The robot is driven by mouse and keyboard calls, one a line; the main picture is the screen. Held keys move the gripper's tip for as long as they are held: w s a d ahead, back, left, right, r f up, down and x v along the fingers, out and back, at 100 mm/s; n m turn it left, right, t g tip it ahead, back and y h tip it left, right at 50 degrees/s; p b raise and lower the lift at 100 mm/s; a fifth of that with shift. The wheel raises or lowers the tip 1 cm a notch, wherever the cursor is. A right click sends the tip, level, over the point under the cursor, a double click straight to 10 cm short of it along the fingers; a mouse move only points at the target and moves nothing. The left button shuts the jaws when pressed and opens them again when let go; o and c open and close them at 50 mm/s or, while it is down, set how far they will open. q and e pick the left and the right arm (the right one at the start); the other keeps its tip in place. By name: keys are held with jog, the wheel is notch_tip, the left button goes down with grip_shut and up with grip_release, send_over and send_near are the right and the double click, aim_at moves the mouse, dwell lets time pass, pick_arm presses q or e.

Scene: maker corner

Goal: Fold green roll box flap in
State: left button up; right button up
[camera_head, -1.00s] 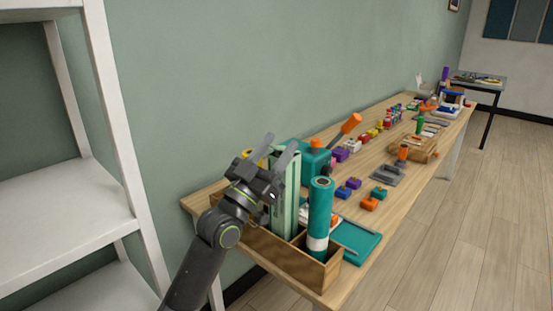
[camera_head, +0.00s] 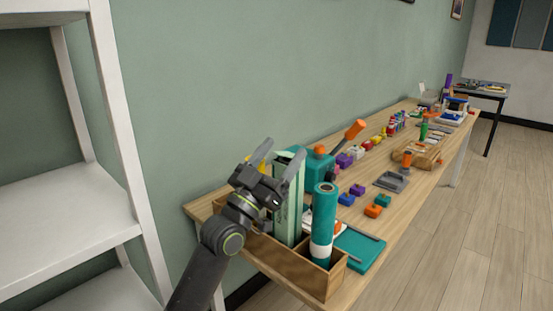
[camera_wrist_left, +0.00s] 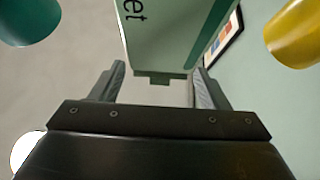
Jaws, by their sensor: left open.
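The green roll box (camera_head: 288,200) is a tall, pale green carton standing upright in a wooden bin at the near end of the long table. Its upper part lies partly behind my left gripper (camera_head: 277,166). My right gripper is not in view.
A teal roll (camera_head: 323,215) stands beside the box in the wooden bin (camera_head: 325,283). A teal machine with an orange handle (camera_head: 355,129) stands behind. Coloured blocks and tools cover the table (camera_head: 405,205). A white shelf (camera_head: 70,220) stands at the left.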

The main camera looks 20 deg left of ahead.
pick_arm(q)
jog(key=b+v, duration=0.2)
jog(key=v, duration=1.5)
jog(key=shift+f, duration=0.2)
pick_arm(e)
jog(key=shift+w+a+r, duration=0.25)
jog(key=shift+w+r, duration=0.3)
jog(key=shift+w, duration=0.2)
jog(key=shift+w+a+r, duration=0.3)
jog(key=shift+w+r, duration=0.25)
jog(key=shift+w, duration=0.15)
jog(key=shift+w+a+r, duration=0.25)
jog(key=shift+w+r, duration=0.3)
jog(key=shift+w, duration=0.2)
pick_arm(q)
jog(key=shift+s, duration=0.1)
